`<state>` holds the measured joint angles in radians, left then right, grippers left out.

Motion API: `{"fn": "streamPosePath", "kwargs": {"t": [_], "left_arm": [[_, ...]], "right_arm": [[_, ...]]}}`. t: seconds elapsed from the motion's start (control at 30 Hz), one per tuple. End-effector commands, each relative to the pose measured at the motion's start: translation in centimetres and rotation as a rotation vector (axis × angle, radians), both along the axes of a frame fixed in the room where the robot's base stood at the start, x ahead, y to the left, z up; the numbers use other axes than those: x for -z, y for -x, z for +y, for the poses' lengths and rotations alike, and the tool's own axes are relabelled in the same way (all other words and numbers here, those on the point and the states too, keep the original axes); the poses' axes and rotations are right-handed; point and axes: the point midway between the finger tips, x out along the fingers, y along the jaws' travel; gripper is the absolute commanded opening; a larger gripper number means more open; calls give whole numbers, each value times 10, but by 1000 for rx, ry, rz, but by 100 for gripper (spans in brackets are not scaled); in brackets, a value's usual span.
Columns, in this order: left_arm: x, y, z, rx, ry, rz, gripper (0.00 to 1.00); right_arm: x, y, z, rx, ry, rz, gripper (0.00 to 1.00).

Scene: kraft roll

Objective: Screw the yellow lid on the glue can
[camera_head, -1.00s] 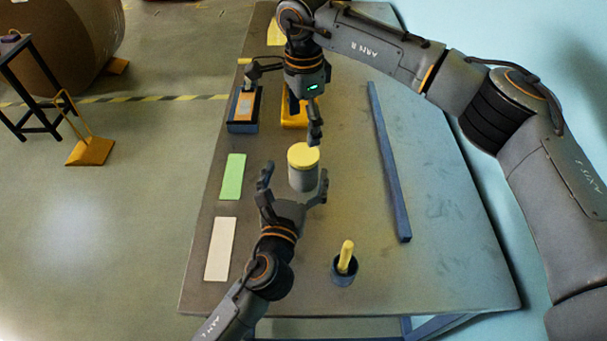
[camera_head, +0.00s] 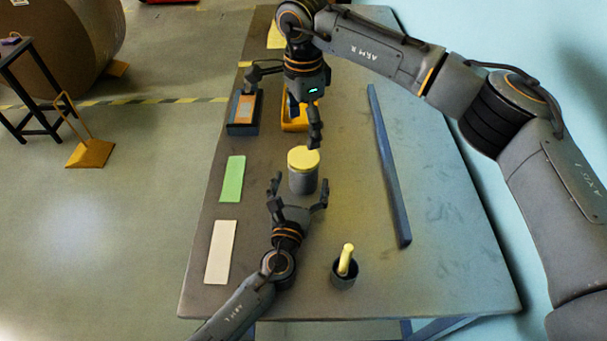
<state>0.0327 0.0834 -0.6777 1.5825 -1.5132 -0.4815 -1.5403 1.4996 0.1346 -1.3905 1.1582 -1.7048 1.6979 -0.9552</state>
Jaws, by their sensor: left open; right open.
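The glue can (camera_head: 303,182) is a grey cylinder standing upright near the middle of the table. The yellow lid (camera_head: 303,159) sits on its top; I cannot tell how tightly it is seated. My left gripper (camera_head: 298,194) is open just in front of the can, with its fingers spread, and the can stands beyond them. My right gripper (camera_head: 301,138) is open behind and above the can, one finger close to the lid's far edge. Its body hides part of the table behind.
A dark cup (camera_head: 344,279) with a yellow-handled tool stands at the front. A blue bar (camera_head: 388,165) lies along the right. Green (camera_head: 232,179) and white (camera_head: 220,252) sheets lie at the left edge. A yellow tray (camera_head: 293,116) and a blue box (camera_head: 242,127) are farther back.

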Motion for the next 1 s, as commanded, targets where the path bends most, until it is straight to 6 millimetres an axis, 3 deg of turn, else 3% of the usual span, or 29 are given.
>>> {"fn": "streamPosePath", "kwargs": {"t": [0.23,0.6,1.0], "left_arm": [[-1,-25,-5,-1,1,-1,93],[-1,-28,-6,0,2,-1,91],[-1,-28,-5,0,1,-1,9]], "right_arm": [[0,0,0,0,0,0,85],[0,0,0,0,0,0,85],[0,0,0,0,0,0,85]]}}
